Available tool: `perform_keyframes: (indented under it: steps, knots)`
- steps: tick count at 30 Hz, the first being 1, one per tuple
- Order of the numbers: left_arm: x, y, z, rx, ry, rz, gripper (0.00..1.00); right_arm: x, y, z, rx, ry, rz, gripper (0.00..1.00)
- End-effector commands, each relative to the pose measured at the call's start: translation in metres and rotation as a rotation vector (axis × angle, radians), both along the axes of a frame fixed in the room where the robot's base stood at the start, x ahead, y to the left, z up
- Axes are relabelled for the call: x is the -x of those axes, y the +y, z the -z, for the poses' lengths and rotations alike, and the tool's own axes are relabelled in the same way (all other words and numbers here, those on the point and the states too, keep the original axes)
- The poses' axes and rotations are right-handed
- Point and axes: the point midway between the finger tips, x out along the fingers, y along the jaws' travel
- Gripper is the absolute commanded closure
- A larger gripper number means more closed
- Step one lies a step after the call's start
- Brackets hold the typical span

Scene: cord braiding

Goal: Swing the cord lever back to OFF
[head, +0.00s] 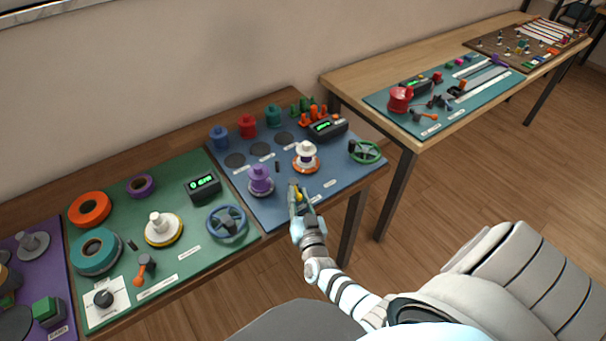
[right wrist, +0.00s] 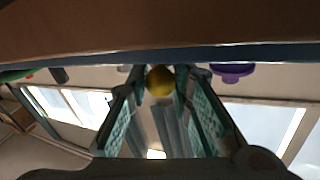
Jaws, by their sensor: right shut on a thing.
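My right gripper (head: 300,197) is at the front edge of the blue board (head: 336,172), shut on a small lever with a yellow knob (right wrist: 160,81). In the right wrist view the round knob sits between the two fingers. The fingers hide most of the lever in the head view, so its angle and any ON or OFF mark cannot be read. My left gripper is not in view.
A purple spool (head: 261,180) and a white spool on an orange base (head: 306,157) stand close behind the gripper. A green handwheel (head: 365,151) is to the right. The green board (head: 205,250) lies to the left. Open floor is in front.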

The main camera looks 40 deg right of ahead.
Motion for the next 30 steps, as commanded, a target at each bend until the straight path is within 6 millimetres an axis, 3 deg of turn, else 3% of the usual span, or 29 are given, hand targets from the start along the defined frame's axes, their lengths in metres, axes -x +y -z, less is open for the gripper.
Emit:
perform_keyframes:
  steps: [12, 29, 30]
  knots:
    - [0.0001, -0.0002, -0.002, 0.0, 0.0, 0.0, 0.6, -0.0072, 0.0099, -0.001, 0.004, -0.007, 0.206, 1.0]
    - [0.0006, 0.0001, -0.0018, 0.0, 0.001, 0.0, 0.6, -0.0081, 0.0105, -0.0016, 0.006, -0.009, 0.236, 1.0]
    - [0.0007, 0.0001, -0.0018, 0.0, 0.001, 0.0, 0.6, -0.0081, 0.0105, -0.0016, 0.007, -0.009, 0.235, 0.74]
